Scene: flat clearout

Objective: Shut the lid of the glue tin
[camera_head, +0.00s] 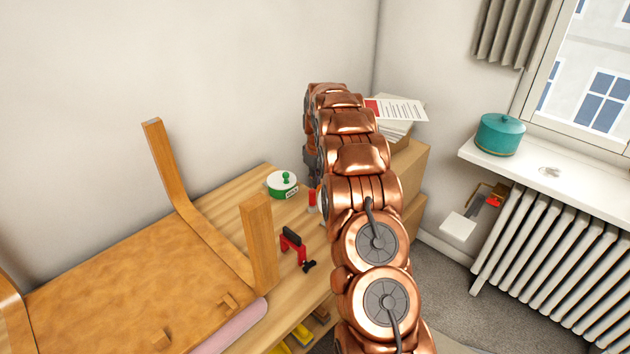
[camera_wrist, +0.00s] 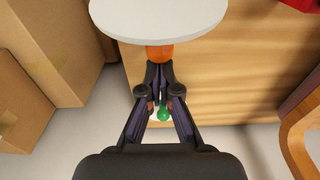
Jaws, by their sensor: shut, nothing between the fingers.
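In the head view a small round tin (camera_head: 281,187), green and white with a green knob on top and a dark label on its side, stands on the wooden bench left of my arm. It looks like the glue tin; its lid's exact angle is not clear. A small green thing (camera_wrist: 163,112) shows between the finger links.
On the bench (camera_head: 238,196) stand a red-and-black clamp (camera_head: 293,247) and a red item (camera_head: 312,200) beside my arm. An upturned wooden chair (camera_head: 130,285) fills the left. Cardboard boxes (camera_head: 411,166) stand behind my arm. A teal pot (camera_head: 500,134) sits on the sill above the radiator (camera_head: 555,265).

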